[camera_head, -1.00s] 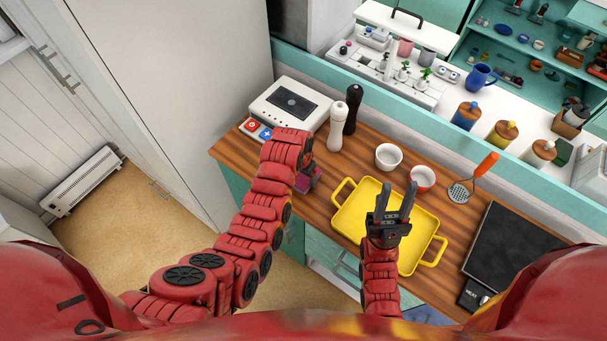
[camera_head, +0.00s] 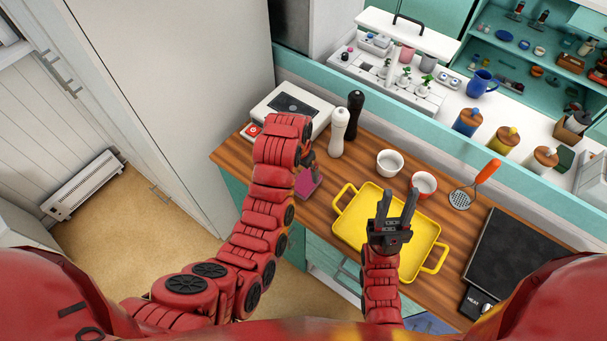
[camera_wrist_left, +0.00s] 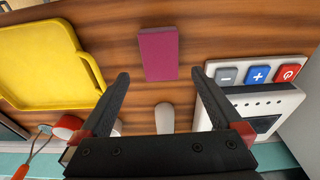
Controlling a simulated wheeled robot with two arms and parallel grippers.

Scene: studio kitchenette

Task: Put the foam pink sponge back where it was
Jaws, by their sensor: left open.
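The pink sponge (camera_head: 308,184) lies flat on the wooden counter, left of the yellow tray (camera_head: 341,229). It also shows in the left wrist view (camera_wrist_left: 158,54). My left gripper (camera_wrist_left: 160,73) is open and empty, with the sponge in view beyond and between its fingertips, apart from both fingers. In the head view, my left arm hides most of this gripper (camera_head: 306,158). My right gripper (camera_head: 396,208) is over the yellow tray with its two fingers apart and nothing between them.
A white device (camera_head: 262,112) with coloured buttons stands at the counter's left end. White (camera_head: 338,132) and black (camera_head: 354,114) mills, a white bowl (camera_head: 389,163), a red-and-white bowl (camera_head: 424,184) and an orange-handled skimmer (camera_head: 474,184) stand or lie along the back.

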